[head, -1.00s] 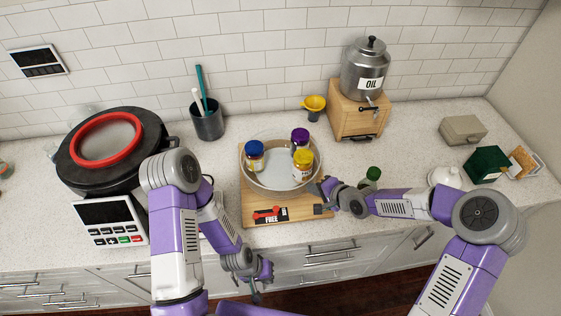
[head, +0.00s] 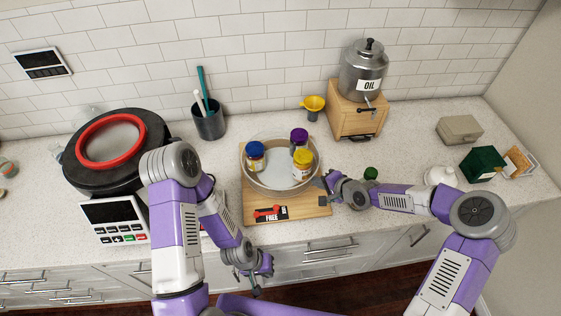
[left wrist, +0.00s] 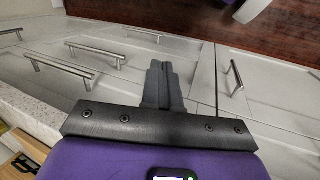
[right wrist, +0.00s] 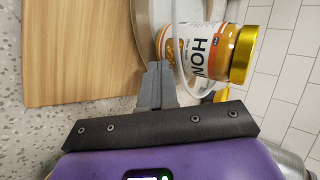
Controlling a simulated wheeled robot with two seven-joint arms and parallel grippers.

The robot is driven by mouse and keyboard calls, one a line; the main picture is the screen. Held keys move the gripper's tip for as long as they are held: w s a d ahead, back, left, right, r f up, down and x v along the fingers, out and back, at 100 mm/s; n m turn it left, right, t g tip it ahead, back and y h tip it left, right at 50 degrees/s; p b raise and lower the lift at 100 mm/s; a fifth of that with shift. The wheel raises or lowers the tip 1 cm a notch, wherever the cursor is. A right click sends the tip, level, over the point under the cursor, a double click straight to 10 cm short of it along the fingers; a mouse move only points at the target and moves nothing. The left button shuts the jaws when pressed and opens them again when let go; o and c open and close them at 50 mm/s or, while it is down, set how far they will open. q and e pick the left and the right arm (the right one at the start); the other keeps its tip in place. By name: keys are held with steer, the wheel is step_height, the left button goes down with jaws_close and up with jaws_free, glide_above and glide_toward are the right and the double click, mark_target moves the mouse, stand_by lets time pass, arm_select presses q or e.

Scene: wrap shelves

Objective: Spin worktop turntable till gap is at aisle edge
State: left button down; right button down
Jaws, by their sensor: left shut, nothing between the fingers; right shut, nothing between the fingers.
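The round turntable (head: 272,180) with a pale floor and clear rim sits on a wooden board (head: 296,210). It carries a blue-lidded jar (head: 255,157) at the left, a purple-lidded jar (head: 299,140) at the back right and a yellow-lidded jar (head: 302,166) at the right. The bare gap faces front and front-left. My right gripper (head: 322,190) is shut and empty at the rim's front right, near the yellow-lidded jar (right wrist: 210,50); contact is unclear. My left gripper (head: 256,288) is shut and empty, low before the cabinet fronts.
A board label with a red arrow reads FREE (head: 271,214). An oil urn (head: 362,75) on a wooden stand is behind right. A black round cooker (head: 115,150) and keypad device (head: 113,220) are at left. A green-topped item (head: 371,173) is beside my right arm.

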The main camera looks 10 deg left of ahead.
steer(key=shift+w+d, duration=0.1)
steer(key=shift+w, duration=0.05)
steer(key=shift+s+d+p, duration=0.3)
steer(key=shift+d+p, duration=0.25)
steer(key=shift+d, duration=0.2)
steer(key=shift+s+d+p, duration=0.4)
steer(key=shift+s+d, duration=0.05)
steer(key=shift+d, duration=0.35)
